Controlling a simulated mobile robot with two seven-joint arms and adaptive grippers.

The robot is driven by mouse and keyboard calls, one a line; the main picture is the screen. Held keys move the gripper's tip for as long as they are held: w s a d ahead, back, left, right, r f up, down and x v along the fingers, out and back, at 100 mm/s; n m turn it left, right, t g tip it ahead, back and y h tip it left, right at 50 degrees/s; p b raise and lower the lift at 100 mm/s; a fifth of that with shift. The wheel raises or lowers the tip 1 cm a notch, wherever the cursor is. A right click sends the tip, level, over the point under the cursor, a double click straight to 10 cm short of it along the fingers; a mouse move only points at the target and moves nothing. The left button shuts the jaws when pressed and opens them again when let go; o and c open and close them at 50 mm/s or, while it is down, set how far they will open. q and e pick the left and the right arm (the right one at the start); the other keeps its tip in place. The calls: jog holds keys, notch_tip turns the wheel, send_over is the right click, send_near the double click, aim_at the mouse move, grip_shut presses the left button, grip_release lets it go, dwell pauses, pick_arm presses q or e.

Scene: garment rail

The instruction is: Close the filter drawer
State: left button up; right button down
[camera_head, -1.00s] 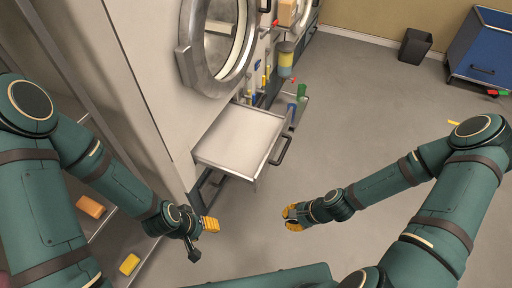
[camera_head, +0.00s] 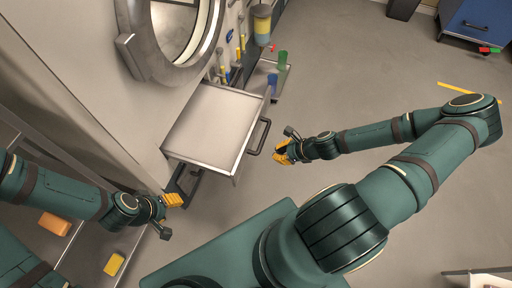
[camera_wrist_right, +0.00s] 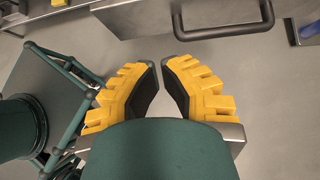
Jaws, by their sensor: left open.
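The filter drawer (camera_head: 213,124) is a pale, flat-topped drawer standing out from the machine front below the round door. Its dark bar handle (camera_head: 260,136) is on its front; the handle also shows at the top of the right wrist view (camera_wrist_right: 222,32). My right gripper (camera_head: 281,152) is in front of the drawer, a little apart from the handle. In the right wrist view its yellow fingers (camera_wrist_right: 160,66) have a narrow gap between the tips and nothing between them. My left gripper (camera_head: 175,200) is open and empty, below the drawer's near left corner.
A round machine door (camera_head: 158,62) stands above the drawer. A lower tray with a green cup (camera_head: 282,60) juts out beyond it. Orange (camera_head: 54,223) and yellow blocks (camera_head: 115,264) lie at lower left. A blue cabinet (camera_head: 478,22) stands far right. Floor right of the drawer is mostly clear.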

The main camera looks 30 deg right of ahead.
aim_at(244, 154)
jog(key=b+x, duration=0.1)
jog(key=x, duration=0.3)
jog(key=r+b+x, duration=0.1)
jog(key=x, duration=0.3)
jog(key=w+a+b+x, duration=0.1)
jog(key=x, duration=0.2)
jog(key=shift+w+a, duration=0.2)
jog(key=shift+a, duration=0.05)
jog(key=shift+w+a, duration=0.35)
jog(key=shift+w, duration=0.05)
pick_arm(q)
jog(key=f, duration=0.3)
jog(key=shift+w+a+f, duration=0.1)
jog(key=shift+w+f, duration=0.1)
jog(key=shift+w, duration=0.1)
